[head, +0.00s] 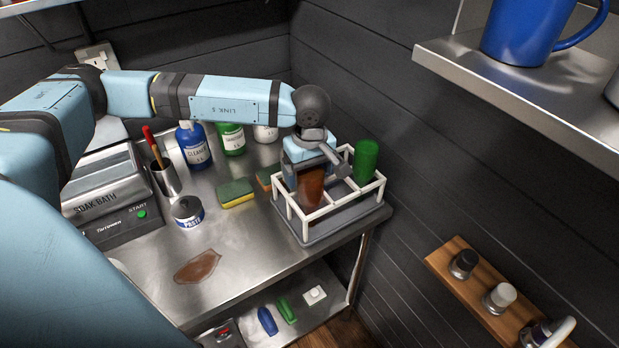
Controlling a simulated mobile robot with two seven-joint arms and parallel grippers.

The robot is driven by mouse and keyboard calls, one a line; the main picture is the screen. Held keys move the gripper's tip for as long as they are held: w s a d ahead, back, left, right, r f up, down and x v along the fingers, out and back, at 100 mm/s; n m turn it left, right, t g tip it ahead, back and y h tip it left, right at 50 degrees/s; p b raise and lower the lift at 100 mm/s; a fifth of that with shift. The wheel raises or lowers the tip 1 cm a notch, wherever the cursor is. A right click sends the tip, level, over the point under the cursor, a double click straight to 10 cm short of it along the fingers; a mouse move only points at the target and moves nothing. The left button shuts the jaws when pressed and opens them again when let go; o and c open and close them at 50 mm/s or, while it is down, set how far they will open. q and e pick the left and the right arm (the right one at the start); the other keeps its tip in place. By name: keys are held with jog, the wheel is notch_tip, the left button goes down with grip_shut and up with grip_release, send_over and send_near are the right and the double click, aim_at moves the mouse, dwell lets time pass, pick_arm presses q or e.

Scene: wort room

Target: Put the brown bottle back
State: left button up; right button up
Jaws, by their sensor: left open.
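The brown bottle (311,188) stands in the front part of a white-railed rack (331,211) with a grey base, at the right end of the steel bench. My left gripper (316,168) is open, right above and around the top of the brown bottle. The gripper hides the bottle's upper end and part of the rack. I cannot tell whether a finger touches the bottle. A green bottle (366,161) stands in the same rack, behind and to the right. My right gripper is not in view.
Two sponges (236,193), a paste tin (187,211), a cleaner bottle (193,146) and a soak bath (105,201) stand left of the rack. A brown spill (197,267) lies on the bench front. A steel shelf with a blue mug (530,34) juts out at upper right.

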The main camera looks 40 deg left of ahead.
pick_arm(q)
notch_tip(320, 180, up, 9)
jog(key=shift+r+b, duration=0.15)
jog(key=shift+b, duration=0.7)
jog(key=shift+r, duration=0.3)
jog(key=shift+d, duration=0.1)
